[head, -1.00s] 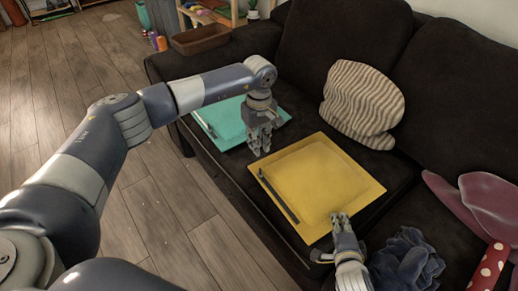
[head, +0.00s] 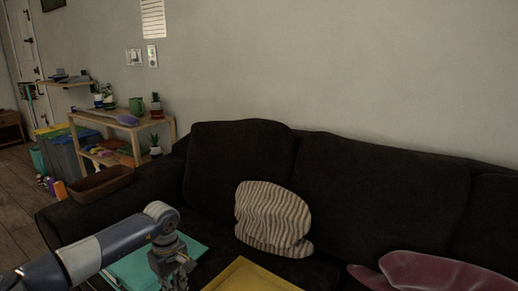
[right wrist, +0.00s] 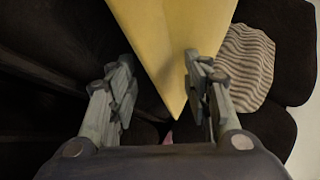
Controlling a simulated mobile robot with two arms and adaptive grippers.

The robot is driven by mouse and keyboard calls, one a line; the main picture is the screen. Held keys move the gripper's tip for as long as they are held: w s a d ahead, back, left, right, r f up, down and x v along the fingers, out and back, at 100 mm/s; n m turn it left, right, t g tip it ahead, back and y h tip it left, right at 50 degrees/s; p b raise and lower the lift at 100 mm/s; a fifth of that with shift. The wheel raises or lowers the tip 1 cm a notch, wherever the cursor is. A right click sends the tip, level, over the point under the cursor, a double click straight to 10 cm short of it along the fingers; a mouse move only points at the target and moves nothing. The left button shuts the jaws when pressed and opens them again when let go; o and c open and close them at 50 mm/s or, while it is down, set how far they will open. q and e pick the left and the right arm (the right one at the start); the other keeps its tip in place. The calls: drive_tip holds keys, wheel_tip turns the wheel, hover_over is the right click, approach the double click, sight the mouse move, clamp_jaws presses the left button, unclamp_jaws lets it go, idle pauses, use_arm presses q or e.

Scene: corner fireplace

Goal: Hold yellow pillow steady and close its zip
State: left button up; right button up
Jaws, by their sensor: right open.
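The yellow pillow (head: 250,278) lies on the sofa seat at the bottom edge of the head view. Only its far part shows there, and its zip is out of view. My left gripper (head: 174,278) is low beside its left side, over the front of the teal pillow (head: 146,264); its fingertips are too small and cut off to judge. My right gripper (right wrist: 162,75) shows only in the right wrist view. It is open, with a corner of the yellow pillow (right wrist: 175,40) between its fingers; I cannot tell whether they touch it.
A striped cushion (head: 272,218) leans on the dark sofa's backrest (head: 380,195). A maroon cloth-like item (head: 435,274) lies at the right. A brown tray (head: 102,183) sits on the left armrest. A wooden shelf (head: 125,122) with plants stands behind it.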

drive_tip(key=o, duration=0.5)
drive_tip(key=shift+c, duration=0.2)
drive_tip(key=shift+s, duration=0.1)
